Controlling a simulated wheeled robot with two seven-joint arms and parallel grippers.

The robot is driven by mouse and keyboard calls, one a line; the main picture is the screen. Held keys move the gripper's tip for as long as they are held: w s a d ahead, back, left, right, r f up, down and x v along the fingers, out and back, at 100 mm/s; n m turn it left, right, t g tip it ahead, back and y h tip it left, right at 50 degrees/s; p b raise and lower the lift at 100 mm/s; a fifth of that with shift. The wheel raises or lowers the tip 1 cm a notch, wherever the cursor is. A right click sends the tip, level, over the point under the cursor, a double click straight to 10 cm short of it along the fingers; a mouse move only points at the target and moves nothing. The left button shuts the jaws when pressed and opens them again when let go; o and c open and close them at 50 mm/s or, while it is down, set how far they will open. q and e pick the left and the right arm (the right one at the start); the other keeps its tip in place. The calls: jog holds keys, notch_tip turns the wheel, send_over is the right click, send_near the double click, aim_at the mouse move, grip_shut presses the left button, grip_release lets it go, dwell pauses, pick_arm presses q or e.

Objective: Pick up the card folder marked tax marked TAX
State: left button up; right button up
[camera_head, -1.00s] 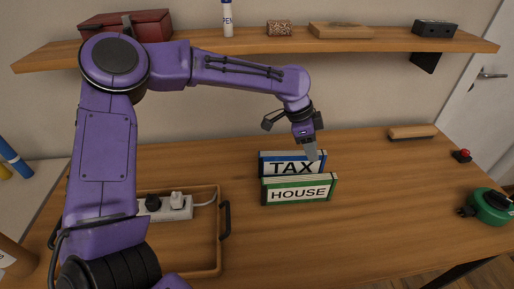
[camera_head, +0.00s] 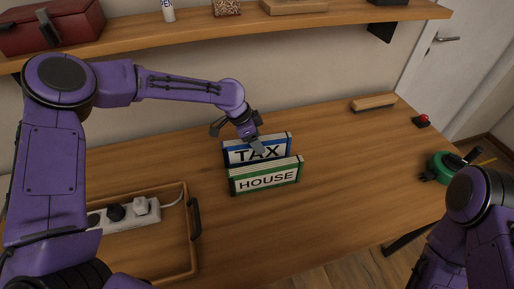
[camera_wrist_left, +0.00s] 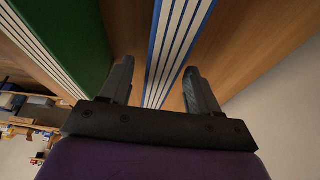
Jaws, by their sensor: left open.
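The blue-edged TAX card folder (camera_head: 234,155) stands upright on the desk, behind the green-edged HOUSE folder (camera_head: 264,178). My left gripper (camera_head: 258,146) is at the TAX folder's top edge and covers part of its upper right. In the left wrist view my open left gripper (camera_wrist_left: 158,88) has a finger on each side of the blue-edged TAX folder (camera_wrist_left: 176,45), with gaps beside it. The green HOUSE folder (camera_wrist_left: 70,40) lies to the left, outside the fingers.
A wooden tray (camera_head: 190,245) with a white power strip (camera_head: 130,214) sits at the left. A shelf (camera_head: 200,38) runs along the wall above the desk (camera_head: 330,190). A green tape measure (camera_head: 440,166) and a red button (camera_head: 421,121) are at the right.

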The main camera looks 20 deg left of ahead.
pick_arm(q)
jog(key=shift+d+f, duration=0.1)
jog(key=shift+f, duration=0.05)
grip_shut()
